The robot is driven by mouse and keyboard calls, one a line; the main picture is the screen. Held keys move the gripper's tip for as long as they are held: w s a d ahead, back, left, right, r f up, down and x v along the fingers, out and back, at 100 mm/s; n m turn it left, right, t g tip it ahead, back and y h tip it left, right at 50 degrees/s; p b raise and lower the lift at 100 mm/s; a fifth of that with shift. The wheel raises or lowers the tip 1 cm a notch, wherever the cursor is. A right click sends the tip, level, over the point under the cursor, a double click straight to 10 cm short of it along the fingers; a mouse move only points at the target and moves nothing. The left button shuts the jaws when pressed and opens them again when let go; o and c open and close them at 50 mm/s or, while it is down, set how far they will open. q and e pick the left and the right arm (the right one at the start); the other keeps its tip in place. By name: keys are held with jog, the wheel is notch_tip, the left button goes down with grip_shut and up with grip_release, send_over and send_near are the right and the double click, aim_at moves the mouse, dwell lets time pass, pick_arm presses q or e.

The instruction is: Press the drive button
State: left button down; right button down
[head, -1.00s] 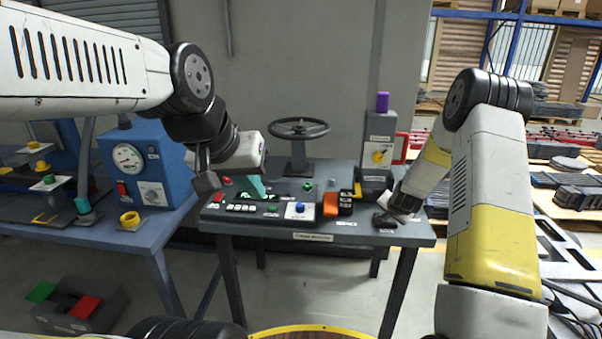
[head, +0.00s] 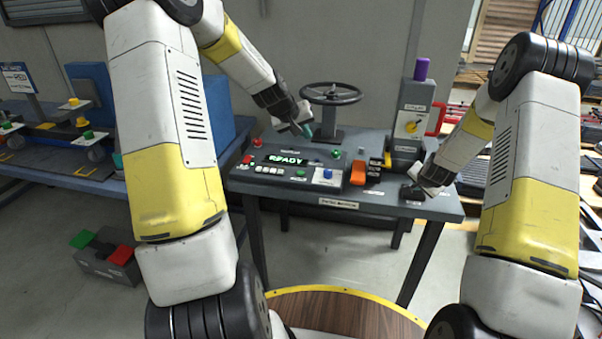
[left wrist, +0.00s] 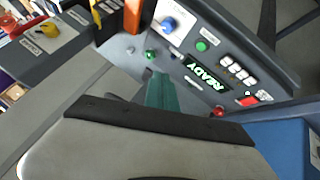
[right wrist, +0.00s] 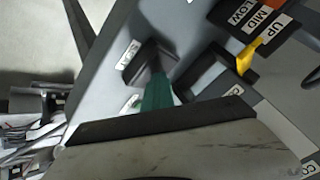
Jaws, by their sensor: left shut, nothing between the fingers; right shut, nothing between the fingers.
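Another green button (head: 337,153) sits behind the panel. The labels are too small to tell which button is the drive button. My left gripper (head: 308,131) is shut and empty, above the table behind the panel. In the left wrist view its teal fingertips (left wrist: 160,90) point near the rear green button (left wrist: 150,55). My right gripper (head: 410,188) is shut, close to a black block (right wrist: 150,62).
A handwheel (head: 331,94) stands at the back of the table. An orange switch (head: 358,173) is beside the panel. A blue machine (head: 218,105) stands left.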

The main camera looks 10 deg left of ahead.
pick_arm(q)
jog(key=n+t, duration=0.1)
jog(key=n, duration=0.1)
send_over(299, 173)
notch_tip(299, 173, down, 7)
pick_arm(e)
jog(key=shift+f, duration=0.1)
pick_arm(q)
jog(key=shift+r, duration=0.25)
jog(key=shift+s+f, duration=0.1)
jog(key=shift+f, duration=4.3)
jog(key=shift+f, duration=0.1)
jog(key=shift+f, duration=0.3)
jog(key=shift+f, duration=0.45)
jog(key=shift+r, duration=0.85)
